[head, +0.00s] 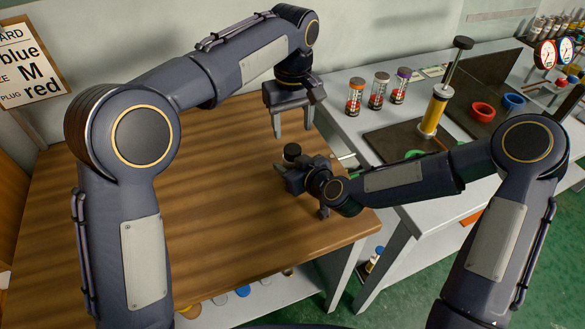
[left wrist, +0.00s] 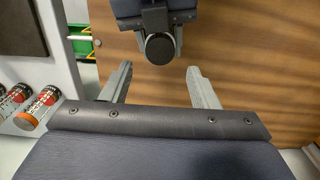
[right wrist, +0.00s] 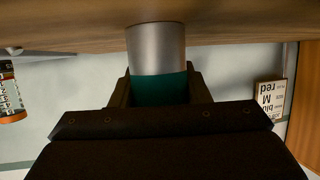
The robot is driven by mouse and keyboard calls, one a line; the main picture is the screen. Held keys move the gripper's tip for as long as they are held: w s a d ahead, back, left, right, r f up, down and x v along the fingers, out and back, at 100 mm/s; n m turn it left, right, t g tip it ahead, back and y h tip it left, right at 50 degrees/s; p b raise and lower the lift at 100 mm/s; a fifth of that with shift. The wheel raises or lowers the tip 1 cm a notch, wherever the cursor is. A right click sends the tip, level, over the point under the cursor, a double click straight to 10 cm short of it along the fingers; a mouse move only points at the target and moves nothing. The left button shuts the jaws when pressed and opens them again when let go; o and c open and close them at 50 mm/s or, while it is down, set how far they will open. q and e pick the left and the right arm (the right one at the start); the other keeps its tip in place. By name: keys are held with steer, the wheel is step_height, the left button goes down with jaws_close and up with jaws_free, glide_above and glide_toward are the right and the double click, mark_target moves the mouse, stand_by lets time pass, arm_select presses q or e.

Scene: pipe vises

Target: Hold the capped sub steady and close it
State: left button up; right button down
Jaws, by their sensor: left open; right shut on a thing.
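The capped sub (right wrist: 158,50) shows in the right wrist view as a silver cylinder with a teal band. My right gripper (right wrist: 160,85) is shut on it around the teal part. In the head view its dark round cap (head: 291,151) stands above my right gripper (head: 300,178), over the wooden table. The cap also shows in the left wrist view (left wrist: 160,48), seen from above. My left gripper (head: 293,125) is open and empty, above and behind the cap. In the left wrist view its two fingers (left wrist: 160,85) are spread, with the cap beyond them and nothing between.
The wooden table (head: 130,240) is clear to the left. A sign (head: 28,65) hangs at left.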

mark_target(292, 149)
arm_select(q)
step_height(292, 149, down, 7)
steer(key=shift+f, duration=0.1)
stand_by(0.4)
steer(key=c, duration=1)
steer(key=m, duration=0.3)
steer(key=o, duration=1.1)
